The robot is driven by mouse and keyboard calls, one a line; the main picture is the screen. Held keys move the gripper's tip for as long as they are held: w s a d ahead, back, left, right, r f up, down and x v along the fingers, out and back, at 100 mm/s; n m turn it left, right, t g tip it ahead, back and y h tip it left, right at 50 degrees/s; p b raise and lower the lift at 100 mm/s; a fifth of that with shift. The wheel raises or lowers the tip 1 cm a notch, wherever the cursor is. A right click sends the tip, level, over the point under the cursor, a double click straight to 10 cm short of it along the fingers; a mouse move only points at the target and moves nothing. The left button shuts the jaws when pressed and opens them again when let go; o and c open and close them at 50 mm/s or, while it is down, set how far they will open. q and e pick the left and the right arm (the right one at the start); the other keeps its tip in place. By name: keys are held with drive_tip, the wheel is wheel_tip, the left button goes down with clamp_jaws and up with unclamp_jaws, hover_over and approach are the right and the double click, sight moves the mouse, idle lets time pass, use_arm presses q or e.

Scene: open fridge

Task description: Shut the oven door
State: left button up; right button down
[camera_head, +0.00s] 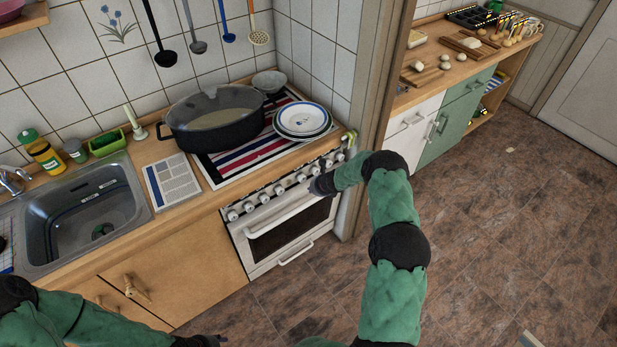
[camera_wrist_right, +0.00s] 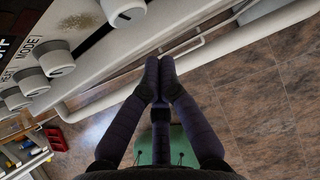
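The white oven (camera_head: 262,262) is built in under the counter, with a row of knobs (camera_head: 275,189) along its top. Its dark-windowed door (camera_head: 300,228) stands upright and looks closed or nearly so; a small gap cannot be ruled out. The door's pale bar handle (camera_head: 282,217) runs across its upper part. My right gripper (camera_head: 322,187) is at the door's upper right, by the knobs. In the right wrist view its fingertips (camera_wrist_right: 158,62) meet with nothing seen between them, close to a white bar (camera_wrist_right: 100,104); contact cannot be told. My left gripper (camera_head: 207,341) is mostly cut off at the bottom edge.
A black pot (camera_head: 212,125) and stacked plates (camera_head: 302,120) stand on the striped cloth above the oven. A sink (camera_head: 85,215) is at left. A wooden door frame (camera_head: 372,90) rises right of the oven.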

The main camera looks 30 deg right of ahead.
drive_tip(key=shift+w+a+r+p, duration=0.1)
drive_tip(key=shift+w+r+p, duration=0.35)
drive_tip(key=shift+r+p, duration=0.25)
drive_tip(key=shift+w+a+r+p, duration=0.1)
drive_tip(key=shift+w+r+p, duration=0.4)
drive_tip(key=shift+r, duration=0.3)
drive_tip(key=shift+w+r+p, duration=0.35)
drive_tip(key=shift+r+p, duration=0.3)
drive_tip(key=shift+r, duration=0.1)
